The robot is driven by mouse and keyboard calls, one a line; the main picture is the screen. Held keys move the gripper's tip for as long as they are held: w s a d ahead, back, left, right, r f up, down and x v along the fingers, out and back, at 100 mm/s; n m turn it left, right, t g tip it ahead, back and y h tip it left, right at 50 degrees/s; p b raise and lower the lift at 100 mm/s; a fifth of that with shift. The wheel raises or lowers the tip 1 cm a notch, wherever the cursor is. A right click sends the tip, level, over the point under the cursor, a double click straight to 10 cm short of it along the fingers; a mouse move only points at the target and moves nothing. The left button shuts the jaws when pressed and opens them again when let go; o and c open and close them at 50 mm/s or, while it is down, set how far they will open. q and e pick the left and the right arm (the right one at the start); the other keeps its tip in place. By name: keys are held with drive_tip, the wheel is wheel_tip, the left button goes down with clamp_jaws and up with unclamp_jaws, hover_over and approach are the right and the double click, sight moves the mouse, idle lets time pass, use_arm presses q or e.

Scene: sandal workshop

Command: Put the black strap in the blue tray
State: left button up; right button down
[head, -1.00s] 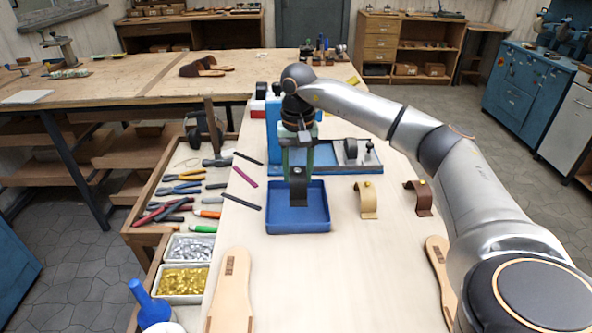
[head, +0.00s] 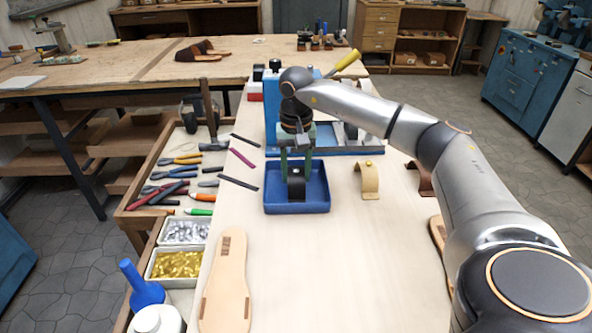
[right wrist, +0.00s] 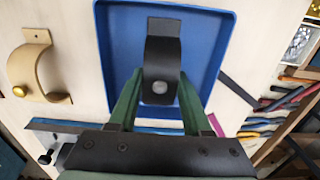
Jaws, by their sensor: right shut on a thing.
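The black strap (head: 296,189) is an arched band with a round metal stud, seen also in the right wrist view (right wrist: 162,57). My right gripper (head: 296,170) is shut on it, with its green fingers at either side of the strap in the right wrist view (right wrist: 158,105). The strap is upright within the outline of the blue tray (head: 321,206), near its middle. I cannot tell if it touches the tray floor. The tray also fills the middle of the right wrist view (right wrist: 218,40). My left gripper is not in view.
A tan strap (head: 368,180) and a brown strap (head: 420,178) stand right of the tray. Thin black and purple strips (head: 242,158) lie to its left. A tan sole (head: 226,285) lies in front. A tool tray with pliers (head: 170,185) borders the table's left.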

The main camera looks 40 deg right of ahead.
drive_tip(key=shift+f, duration=0.3)
unclamp_jaws()
idle(0.7)
drive_tip(key=shift+r, duration=0.1)
wheel_tip(320, 180, up, 7)
drive_tip(key=p, duration=0.6)
idle(0.7)
